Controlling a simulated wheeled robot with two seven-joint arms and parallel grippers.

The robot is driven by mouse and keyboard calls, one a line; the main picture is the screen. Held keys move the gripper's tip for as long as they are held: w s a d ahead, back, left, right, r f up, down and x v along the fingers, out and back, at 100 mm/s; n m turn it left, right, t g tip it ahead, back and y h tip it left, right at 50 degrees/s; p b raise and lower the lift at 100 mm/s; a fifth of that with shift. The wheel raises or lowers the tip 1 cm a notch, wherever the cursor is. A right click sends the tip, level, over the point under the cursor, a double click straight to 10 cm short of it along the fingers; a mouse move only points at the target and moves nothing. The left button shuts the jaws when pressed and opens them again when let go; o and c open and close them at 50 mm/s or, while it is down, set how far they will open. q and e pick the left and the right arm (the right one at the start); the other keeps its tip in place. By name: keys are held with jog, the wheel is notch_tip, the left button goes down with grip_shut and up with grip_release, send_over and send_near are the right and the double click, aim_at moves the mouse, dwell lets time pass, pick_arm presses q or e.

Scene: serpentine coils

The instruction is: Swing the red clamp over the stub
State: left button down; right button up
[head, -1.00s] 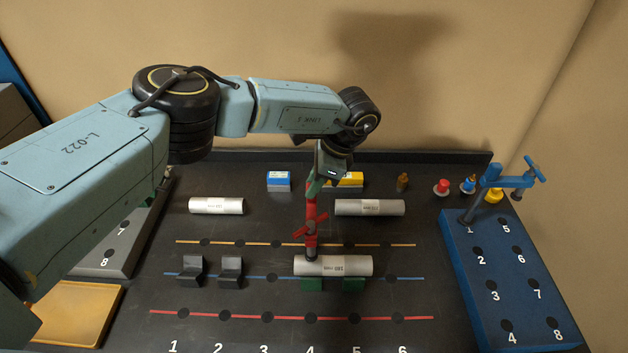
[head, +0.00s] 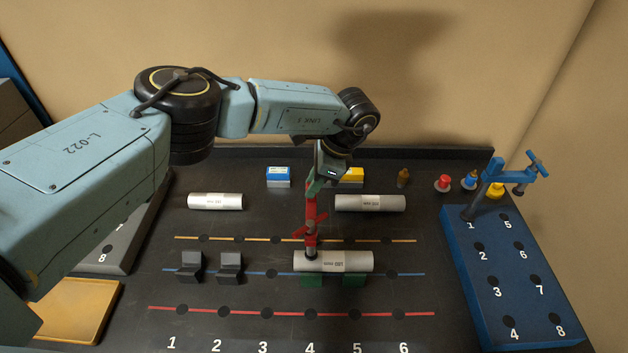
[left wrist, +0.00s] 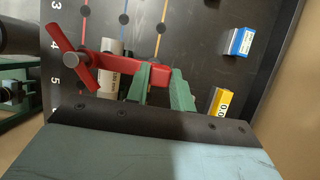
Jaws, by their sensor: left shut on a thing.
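The red clamp (head: 312,216) reaches to the near end of its arm above the left end of a silver pipe stub (head: 350,261). That stub lies on two green blocks (head: 313,281) on the blue line, near columns 4 and 5. My left gripper (head: 314,187) is shut on the clamp's far end. In the left wrist view the green fingers (left wrist: 163,78) hold the red bar, and the clamp's cross handle (left wrist: 70,57) is at upper left. The stub (left wrist: 110,75) shows partly behind the bar. Whether the clamp's dark foot touches the stub is unclear. My right gripper is not in view.
Two more silver pipes (head: 215,201) (head: 370,203) lie behind. Two black blocks (head: 190,267) (head: 230,267) stand left on the blue line. A blue clamp (head: 512,172) stands in a numbered blue rack (head: 512,265) at right. Blue and yellow boxes (head: 278,177) (head: 351,177) are at the back.

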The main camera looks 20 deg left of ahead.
pick_arm(q)
jog(key=shift+f, duration=0.15)
jog(key=c, duration=1.1)
grip_release()
